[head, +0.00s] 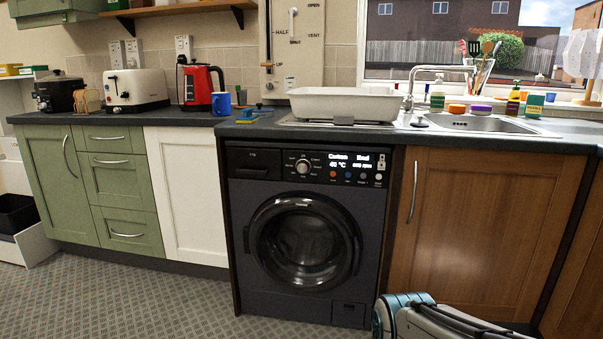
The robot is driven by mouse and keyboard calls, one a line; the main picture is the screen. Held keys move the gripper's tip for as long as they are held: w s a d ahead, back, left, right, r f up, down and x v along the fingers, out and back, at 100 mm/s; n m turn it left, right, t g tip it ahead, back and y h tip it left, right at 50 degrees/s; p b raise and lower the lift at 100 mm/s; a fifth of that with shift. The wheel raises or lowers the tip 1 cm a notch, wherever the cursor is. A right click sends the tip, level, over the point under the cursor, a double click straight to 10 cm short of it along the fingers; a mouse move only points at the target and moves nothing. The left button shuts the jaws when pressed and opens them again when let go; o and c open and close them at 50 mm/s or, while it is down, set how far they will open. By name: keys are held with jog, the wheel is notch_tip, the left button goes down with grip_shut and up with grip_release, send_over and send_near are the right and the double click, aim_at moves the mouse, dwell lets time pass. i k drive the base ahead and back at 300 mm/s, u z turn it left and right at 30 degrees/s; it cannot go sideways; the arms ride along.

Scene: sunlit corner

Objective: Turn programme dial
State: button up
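The programme dial (303,166) is a small round silver knob on the control panel of a dark washing machine (247,250). Small printed labels ring the dial, too small to read. A lit display (350,161) is just to its right, with what looks like a temperature and a spin speed. Several small coloured buttons sit below the display. The round glass door (303,240) is closed, and the detergent drawer (252,161) left of the dial looks shut. My gripper is not in view, and nothing touches the dial.
A worktop (200,119) runs above the machine, with a pale basin (345,104) on it. Green and white cupboards stand left, a brown wooden cupboard (475,230) right. A teal and grey rounded part, probably my arm, shows at bottom right. The floor (150,300) ahead is clear.

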aim_at(303, 167)
jog(key=k, duration=0.4)
jog(key=u, duration=1.7)
jog(key=i, duration=1.3)
jog(key=z, duration=2.15)
